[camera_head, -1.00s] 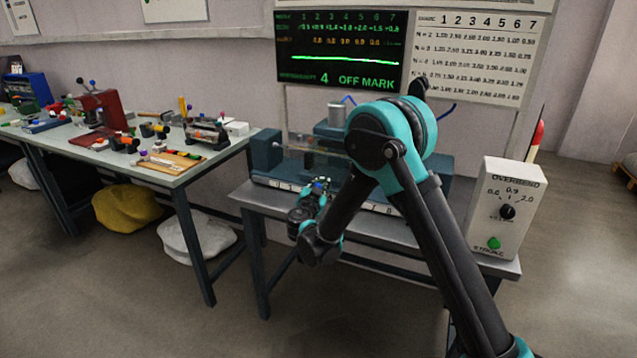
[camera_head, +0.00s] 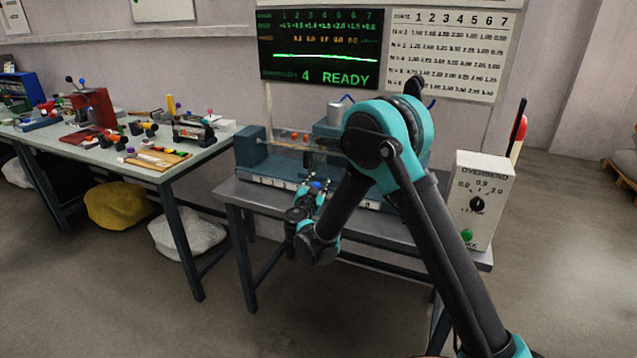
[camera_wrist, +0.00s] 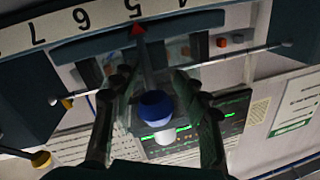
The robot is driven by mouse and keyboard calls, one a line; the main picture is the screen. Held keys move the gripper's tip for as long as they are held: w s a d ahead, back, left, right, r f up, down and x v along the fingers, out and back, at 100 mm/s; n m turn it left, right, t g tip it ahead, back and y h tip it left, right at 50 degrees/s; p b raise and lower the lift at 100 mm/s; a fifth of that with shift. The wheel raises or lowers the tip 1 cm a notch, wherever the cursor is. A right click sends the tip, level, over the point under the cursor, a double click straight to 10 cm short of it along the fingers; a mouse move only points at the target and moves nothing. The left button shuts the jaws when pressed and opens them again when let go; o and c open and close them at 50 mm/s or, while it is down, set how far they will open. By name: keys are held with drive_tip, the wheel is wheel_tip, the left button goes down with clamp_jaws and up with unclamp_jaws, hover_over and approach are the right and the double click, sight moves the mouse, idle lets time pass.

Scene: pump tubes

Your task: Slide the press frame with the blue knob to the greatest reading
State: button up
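The blue knob (camera_wrist: 156,107) is between the two fingers of my gripper (camera_wrist: 160,115) in the wrist view, with a gap visible on each side. In the head view my gripper (camera_head: 311,200) is at the front of the bench machine (camera_head: 262,172), and the knob shows as a small blue spot (camera_head: 317,184). My arm hides much of the machine. The screen (camera_head: 320,50) reads 4 READY.
A white OVERBEND box (camera_head: 482,195) with a black dial and green button stands at the bench's right end. A chart (camera_head: 455,55) hangs beside the screen. Another table (camera_head: 215,150) with tools stands to the left, with sacks below it.

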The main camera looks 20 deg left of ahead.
drive_tip(key=shift+d, duration=0.1)
drive_tip(key=s, duration=1.1)
drive_tip(key=shift+s+d, duration=0.4)
drive_tip(key=shift+d, duration=0.05)
